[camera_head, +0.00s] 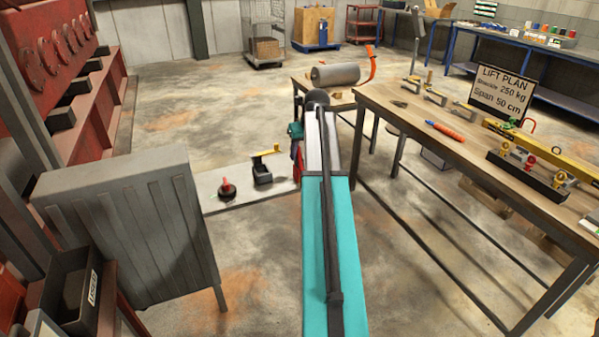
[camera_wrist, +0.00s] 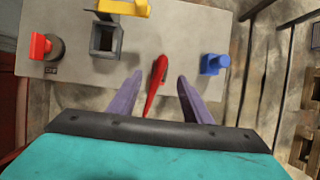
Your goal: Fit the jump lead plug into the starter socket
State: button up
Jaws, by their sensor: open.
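A red elongated piece (camera_wrist: 158,82), likely the jump lead plug, shows between the fingers of my gripper (camera_wrist: 160,76) in the wrist view. The two purple fingers are open, with a visible gap on each side of it. Whether it is level with the fingertips I cannot tell. A dark square box with an open top (camera_wrist: 105,40), likely the starter socket, stands up and left of the gripper, with a yellow flap (camera_wrist: 125,7) beside it. The box also shows in the head view (camera_head: 263,177). My arm hides most of the gripper there.
A pale bench top (camera_wrist: 80,85) carries these things. A red-topped knob on a dark round base (camera_wrist: 43,46) stands left; a blue fitting (camera_wrist: 213,64) stands right. A grey cabinet (camera_head: 125,235) is at left, a wooden table (camera_head: 400,98) at right.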

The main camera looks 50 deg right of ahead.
aim_at(300, 158)
jog(key=shift+w+f, duration=0.1)
dwell(0.3)
jog(key=shift+w+d+f+p, duration=0.15)
jog(key=shift+w+f+p, duration=0.2)
jog(key=shift+f, duration=0.1)
jog(key=shift+p+x, duration=0.5)
jog(key=shift+x, duration=1.4)
grip_shut()
